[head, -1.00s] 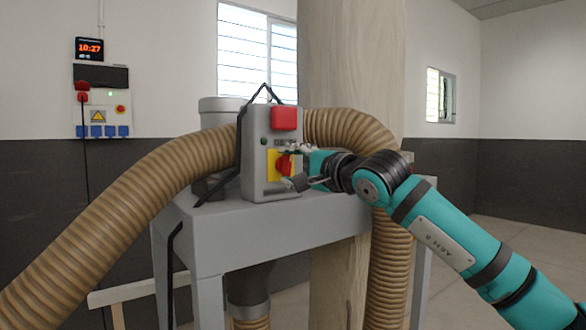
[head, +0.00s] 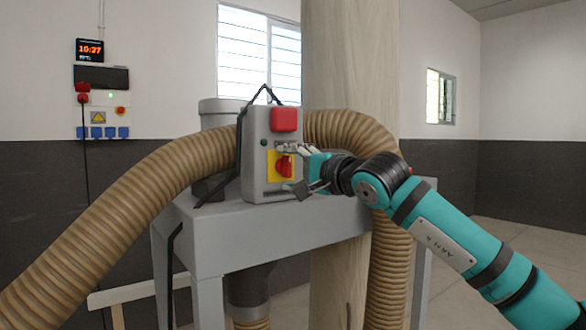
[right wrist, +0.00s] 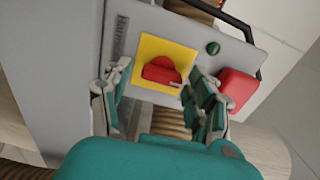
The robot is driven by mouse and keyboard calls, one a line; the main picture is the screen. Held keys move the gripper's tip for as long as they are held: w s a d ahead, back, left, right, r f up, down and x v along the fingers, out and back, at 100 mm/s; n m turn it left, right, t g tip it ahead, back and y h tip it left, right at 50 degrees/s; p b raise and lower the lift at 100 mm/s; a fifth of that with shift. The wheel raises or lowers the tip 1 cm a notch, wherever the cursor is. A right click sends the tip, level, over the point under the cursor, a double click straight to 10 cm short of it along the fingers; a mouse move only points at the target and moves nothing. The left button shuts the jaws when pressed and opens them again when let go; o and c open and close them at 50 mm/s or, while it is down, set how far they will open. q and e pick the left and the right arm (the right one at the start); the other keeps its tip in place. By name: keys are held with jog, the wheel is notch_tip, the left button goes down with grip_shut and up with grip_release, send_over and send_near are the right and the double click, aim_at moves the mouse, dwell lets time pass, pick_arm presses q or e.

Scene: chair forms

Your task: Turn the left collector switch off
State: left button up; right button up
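The collector switch is a red rotary knob (head: 284,166) on a yellow plate, on the front of a grey control box (head: 258,150). In the right wrist view the knob (right wrist: 162,71) faces me, with its handle bar lying across the picture. My right gripper (head: 298,168) is at the box front. Its fingers are spread apart, one above and one below the knob in the head view. In the right wrist view the open gripper (right wrist: 157,92) has its fingers on either side of the knob, with no clear contact. My left gripper is not in view.
A red button cover (head: 284,119) and a small green button (right wrist: 213,48) are on the same box. A thick ribbed hose (head: 110,235) passes in front at left; another hose (head: 350,132) runs behind my right arm. The grey stand (head: 290,235) supports the box.

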jog(key=shift+o, duration=0.3)
jog(key=shift+d, duration=0.1)
jog(key=v, duration=1.2)
